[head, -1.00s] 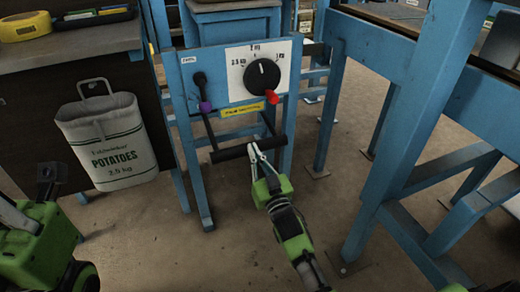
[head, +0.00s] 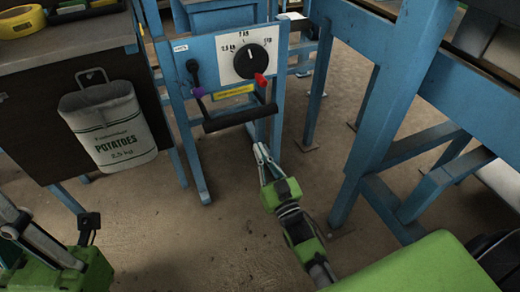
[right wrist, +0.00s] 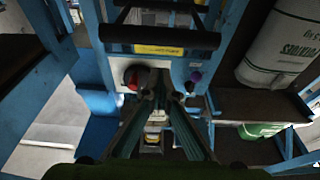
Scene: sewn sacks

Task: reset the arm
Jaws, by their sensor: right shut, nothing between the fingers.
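My right gripper (head: 262,152) is shut and empty, its pale fingers pointing up just below and in front of the black bar handle (head: 240,118). It looks apart from the bar, though the depth gap is hard to judge. In the right wrist view the shut fingers (right wrist: 161,98) point toward the blue panel, with the bar (right wrist: 160,38) across the upper part. My left arm shows only partly at the lower left of the head view; whether its gripper is open or shut is unclear.
The blue panel (head: 207,58) carries a black dial (head: 250,60) with a red pointer and a purple-tipped lever (head: 194,78). A potato sack (head: 115,128) hangs at the left. Blue frame legs (head: 378,120) stand at the right. Open floor (head: 170,235) lies in front.

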